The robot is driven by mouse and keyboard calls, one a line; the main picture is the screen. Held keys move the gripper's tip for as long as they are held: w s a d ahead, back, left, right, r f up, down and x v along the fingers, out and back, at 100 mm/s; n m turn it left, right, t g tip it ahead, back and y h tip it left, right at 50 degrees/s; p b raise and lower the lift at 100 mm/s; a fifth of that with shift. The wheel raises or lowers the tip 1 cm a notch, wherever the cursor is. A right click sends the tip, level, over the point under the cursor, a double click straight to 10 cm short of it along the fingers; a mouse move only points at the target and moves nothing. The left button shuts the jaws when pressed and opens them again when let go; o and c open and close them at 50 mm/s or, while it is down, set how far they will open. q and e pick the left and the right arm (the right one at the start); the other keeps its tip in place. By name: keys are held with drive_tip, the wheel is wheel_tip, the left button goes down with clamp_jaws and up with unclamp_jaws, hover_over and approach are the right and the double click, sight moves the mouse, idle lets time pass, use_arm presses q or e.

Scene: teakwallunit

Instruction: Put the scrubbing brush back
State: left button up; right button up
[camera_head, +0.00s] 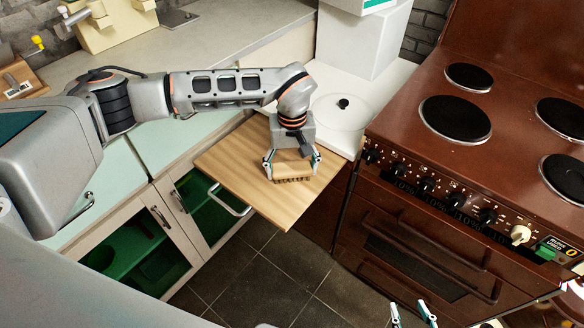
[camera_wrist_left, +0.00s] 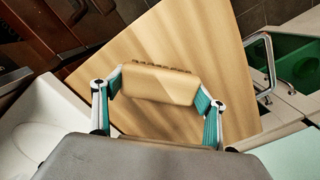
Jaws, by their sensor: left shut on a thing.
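The scrubbing brush (camera_head: 292,170) has a pale wooden back and dark bristles pointing down. My left gripper (camera_head: 291,172) is shut on it, one finger at each end, over the wooden pull-out board (camera_head: 228,168). In the left wrist view the brush (camera_wrist_left: 160,84) sits between the two teal-padded fingers (camera_wrist_left: 160,98), with the board (camera_wrist_left: 190,35) behind it. I cannot tell whether the bristles touch the board. My right gripper (camera_head: 412,314) shows only its fingertips at the bottom edge of the head view, spread apart with nothing seen between them.
A brown stove (camera_head: 430,185) with hotplates and knobs stands to the right. A white lid with a black knob (camera_head: 343,104) lies behind the board. A white box (camera_head: 362,40) stands further back. Cabinets with a metal handle (camera_head: 232,207) are on the left. Dark floor tiles (camera_head: 265,285) are clear.

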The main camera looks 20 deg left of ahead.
sight(292, 167)
use_arm(q)
drive_tip(key=o, duration=1)
drive_tip(key=shift+o, duration=0.3)
drive_tip(key=shift+r, duration=0.5)
wheel_tip(292, 167, up, 11)
drive_tip(key=p, duration=0.1)
